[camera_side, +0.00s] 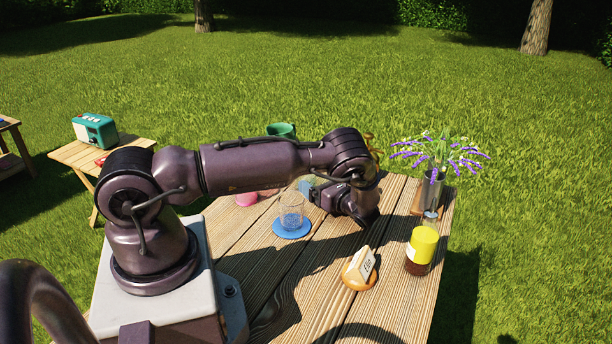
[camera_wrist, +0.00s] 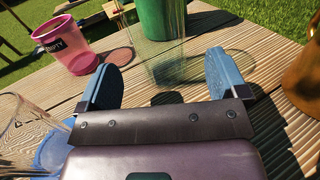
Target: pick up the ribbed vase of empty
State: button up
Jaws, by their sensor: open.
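In the wrist view my gripper (camera_wrist: 163,80) is open, with its two blue finger pads apart. A clear glass vessel (camera_wrist: 150,48) stands just beyond the fingertips, roughly in line with the gap. It may be the ribbed vase, but I cannot tell ribs clearly. A pink cup (camera_wrist: 72,55) with a dark label that seems to read "EMPTY" stands beyond to the left. In the side view my gripper (camera_side: 310,187) is low over the table, and my arm partly hides that area. The pink cup (camera_side: 246,199) shows there only in part.
A clear tumbler (camera_side: 291,208) stands on a blue coaster (camera_side: 291,230), close to my gripper's side. A green cup (camera_wrist: 160,18) is behind the clear vessel. An orange-brown pot (camera_wrist: 303,80) is at right. A yellow-lidded jar (camera_side: 422,245) and lavender vase (camera_side: 432,190) stand at the table's right.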

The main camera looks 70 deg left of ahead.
jog(key=x, duration=0.5)
jog(key=shift+s+a+r, duration=0.1)
jog(key=shift+s+a, duration=0.05)
jog(key=shift+a, duration=0.2)
jog(key=c, duration=1.1)
